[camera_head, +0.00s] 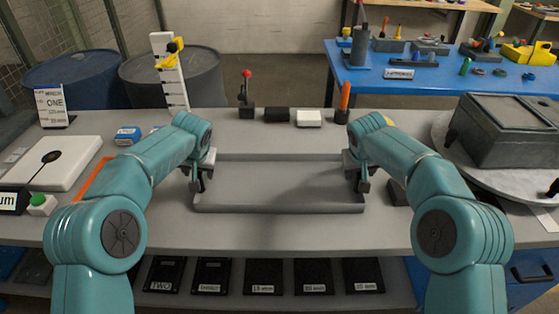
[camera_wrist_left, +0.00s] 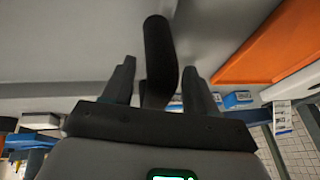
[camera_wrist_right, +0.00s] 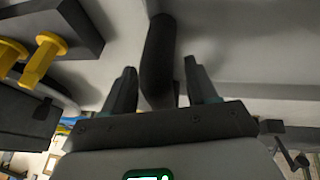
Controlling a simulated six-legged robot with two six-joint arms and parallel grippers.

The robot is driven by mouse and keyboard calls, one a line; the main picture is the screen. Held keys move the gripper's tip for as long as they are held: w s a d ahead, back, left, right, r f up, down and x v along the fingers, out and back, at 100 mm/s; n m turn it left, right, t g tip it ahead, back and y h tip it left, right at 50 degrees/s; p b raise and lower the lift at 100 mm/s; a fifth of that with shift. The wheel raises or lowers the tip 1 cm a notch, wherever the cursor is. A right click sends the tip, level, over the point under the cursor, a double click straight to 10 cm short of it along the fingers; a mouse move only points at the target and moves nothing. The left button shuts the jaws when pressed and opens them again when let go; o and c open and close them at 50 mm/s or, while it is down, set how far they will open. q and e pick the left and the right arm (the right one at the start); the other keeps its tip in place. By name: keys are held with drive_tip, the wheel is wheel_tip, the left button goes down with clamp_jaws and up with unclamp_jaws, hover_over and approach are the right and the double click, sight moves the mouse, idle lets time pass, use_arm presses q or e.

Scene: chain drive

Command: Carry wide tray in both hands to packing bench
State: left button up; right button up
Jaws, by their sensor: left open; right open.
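The wide grey tray (camera_head: 280,185) lies flat on the grey workbench (camera_head: 270,232), between my two arms. It looks empty. My left gripper (camera_head: 203,182) is at the tray's left end, and my right gripper (camera_head: 362,180) is at its right end. In the left wrist view a dark rounded handle (camera_wrist_left: 159,60) stands between the open fingers of my left gripper (camera_wrist_left: 152,85). In the right wrist view a similar handle (camera_wrist_right: 158,62) stands between the open fingers of my right gripper (camera_wrist_right: 157,88). Both grippers are open around the handles. I cannot tell whether any finger touches.
A blue table (camera_head: 440,82) with tools stands at the back right. A grey box (camera_head: 508,130) sits on a round plate at the right. A white scale-like slab (camera_head: 60,165) lies at the left. Small blocks (camera_head: 308,117) stand behind the tray. Labelled black bins (camera_head: 262,275) sit below.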

drive_tip(key=shift+r, duration=0.1)
use_arm(q)
drive_tip(key=v, duration=1.1)
drive_tip(key=shift+s+r, duration=0.25)
drive_tip(key=shift+r, duration=0.1)
use_arm(e)
drive_tip(key=v, duration=1.2)
